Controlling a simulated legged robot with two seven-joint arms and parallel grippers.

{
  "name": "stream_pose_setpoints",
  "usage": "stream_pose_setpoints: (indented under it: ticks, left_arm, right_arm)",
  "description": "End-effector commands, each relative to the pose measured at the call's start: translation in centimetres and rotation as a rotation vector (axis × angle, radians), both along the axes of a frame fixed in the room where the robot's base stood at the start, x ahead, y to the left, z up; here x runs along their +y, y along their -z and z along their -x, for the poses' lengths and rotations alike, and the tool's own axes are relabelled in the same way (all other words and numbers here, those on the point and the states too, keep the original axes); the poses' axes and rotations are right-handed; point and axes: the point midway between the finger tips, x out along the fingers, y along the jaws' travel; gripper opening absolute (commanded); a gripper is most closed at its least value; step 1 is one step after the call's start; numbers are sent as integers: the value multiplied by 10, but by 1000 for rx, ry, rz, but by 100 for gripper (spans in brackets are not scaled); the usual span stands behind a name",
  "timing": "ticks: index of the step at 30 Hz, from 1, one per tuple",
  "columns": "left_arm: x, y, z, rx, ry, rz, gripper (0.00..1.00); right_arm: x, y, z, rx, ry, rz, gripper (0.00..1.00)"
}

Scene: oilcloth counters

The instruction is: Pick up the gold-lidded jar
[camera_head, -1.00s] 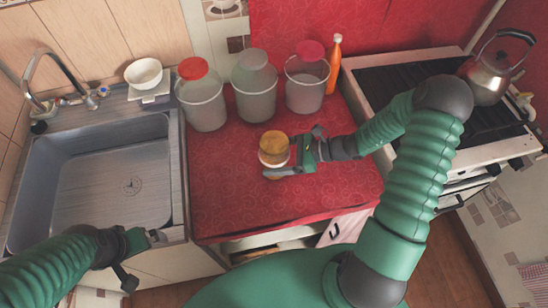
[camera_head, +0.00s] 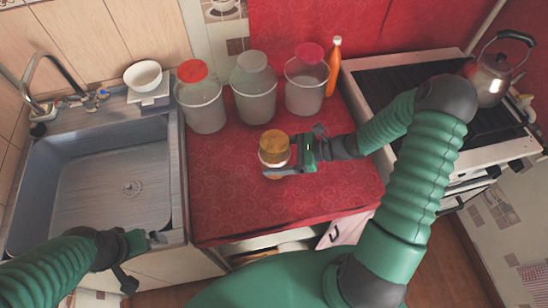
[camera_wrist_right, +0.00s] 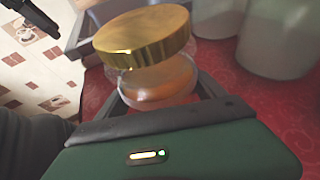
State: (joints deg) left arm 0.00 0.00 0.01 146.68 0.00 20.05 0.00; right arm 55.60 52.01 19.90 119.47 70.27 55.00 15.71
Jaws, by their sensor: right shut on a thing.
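The gold-lidded jar (camera_head: 274,158) is at the middle of the red counter in the head view, with its gold lid on top and a clear body below. My right gripper (camera_head: 284,162) comes in from the right and is shut on the jar's body below the lid. In the right wrist view the jar's lid (camera_wrist_right: 143,36) stands above the gripper's dark fingers (camera_wrist_right: 160,98), one on each side of the body. I cannot tell whether the jar's base touches the counter. My left gripper (camera_head: 148,240) is over the sink's front edge, away from the jar; its finger gap is unclear.
Three large jars, red-lidded (camera_head: 200,100), grey-lidded (camera_head: 254,90) and pink-lidded (camera_head: 305,85), stand behind, with an orange bottle (camera_head: 333,68). The sink (camera_head: 100,185) is left; the stove (camera_head: 430,85) with a kettle (camera_head: 490,78) is right. The red counter's (camera_head: 225,205) front left is clear.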

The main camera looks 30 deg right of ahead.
Motion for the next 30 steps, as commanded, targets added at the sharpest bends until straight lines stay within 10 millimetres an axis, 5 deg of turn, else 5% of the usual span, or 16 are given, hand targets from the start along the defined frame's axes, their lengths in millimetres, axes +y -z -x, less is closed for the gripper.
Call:
stream_pose_setpoints:
  ticks: [5,11,24,30]
  left_arm:
    - [0,-4,0,0,0,0,100]
    - [0,-3,0,0,0,0,100]
    - [0,-2,0,0,0,0,100]
    - [0,-37,0,-1,0,0,100]
  right_arm:
    - [0,-23,0,-4,-2,0,6]
    - [9,-25,29,1,0,-5,6]
    - [39,-35,128,1,1,-6,6]
    - [43,-44,144,0,1,-9,6]
